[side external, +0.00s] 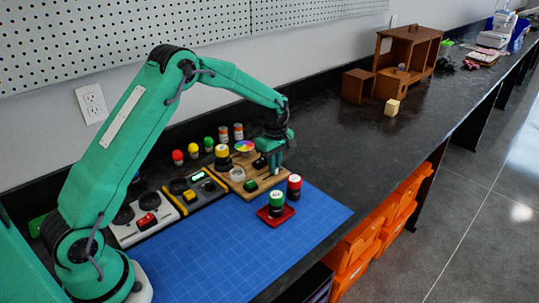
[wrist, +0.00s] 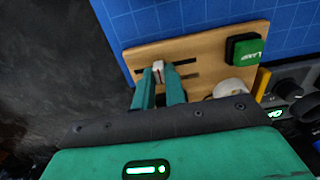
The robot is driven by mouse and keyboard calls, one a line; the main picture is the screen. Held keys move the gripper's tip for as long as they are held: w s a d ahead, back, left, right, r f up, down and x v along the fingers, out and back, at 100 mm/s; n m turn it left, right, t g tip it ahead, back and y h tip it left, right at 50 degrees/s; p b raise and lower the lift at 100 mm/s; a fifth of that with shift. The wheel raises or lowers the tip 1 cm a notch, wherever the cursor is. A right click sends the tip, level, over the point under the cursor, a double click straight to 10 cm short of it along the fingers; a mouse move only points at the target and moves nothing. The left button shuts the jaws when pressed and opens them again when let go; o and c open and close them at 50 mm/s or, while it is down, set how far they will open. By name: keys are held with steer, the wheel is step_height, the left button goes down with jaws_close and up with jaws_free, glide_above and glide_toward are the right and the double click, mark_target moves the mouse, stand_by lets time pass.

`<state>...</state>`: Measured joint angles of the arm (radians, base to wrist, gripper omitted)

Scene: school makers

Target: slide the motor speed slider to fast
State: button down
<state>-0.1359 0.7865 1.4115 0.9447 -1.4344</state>
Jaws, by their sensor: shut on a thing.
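In the wrist view, the wooden board (wrist: 205,50) carries dark slots, and a small pale slider knob (wrist: 158,66) stands up from one of them. My gripper (wrist: 160,72) is shut on this knob, with a teal finger on either side of it. The knob is toward the board's left end in that view. In the side view, my gripper (side external: 276,168) points down at the far right part of the wooden board (side external: 262,187). There the fingers hide the knob. I cannot read any slow or fast marking.
A green button marked LAMP (wrist: 244,50) is on the same board. A blue cutting mat (side external: 250,240) lies in front, with a red tray (side external: 276,220) holding a green-topped jar.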

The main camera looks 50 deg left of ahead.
mark_target(282, 169)
steer(key=shift+w, duration=1.5)
steer(key=c, duration=1.4)
jaws_free()
steer(key=shift+c, duration=0.2)
steer(key=shift+r, duration=0.1)
step_height(282, 169, up, 8)
steer(key=shift+s, duration=0.1)
